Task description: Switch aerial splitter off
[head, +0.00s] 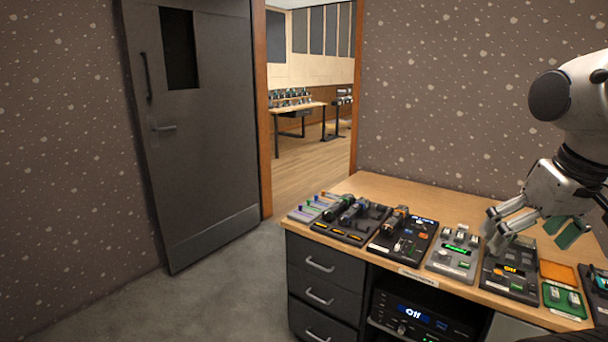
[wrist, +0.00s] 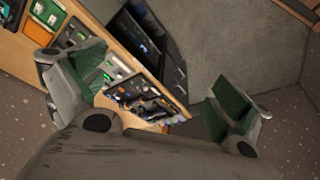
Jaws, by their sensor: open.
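Several control panels stand in a row on the wooden desk (head: 460,205); I cannot tell which is the aerial splitter, as their labels are too small to read. A grey panel (head: 455,252) has a lit green display. A dark panel (head: 510,272) beside it has an orange display that seems to read "Off". My gripper (head: 537,232) is open and empty above the right part of the desk. In the wrist view my gripper (wrist: 155,85) has its green-padded fingers wide apart, with panels beyond.
Further left are black panels with large levers (head: 350,219) and a panel with coloured sliders (head: 315,206). A green and orange box (head: 565,299) is at the right. Drawers (head: 320,280) are under the desk's left end. A dark door (head: 195,140) stands beside open floor (head: 215,295).

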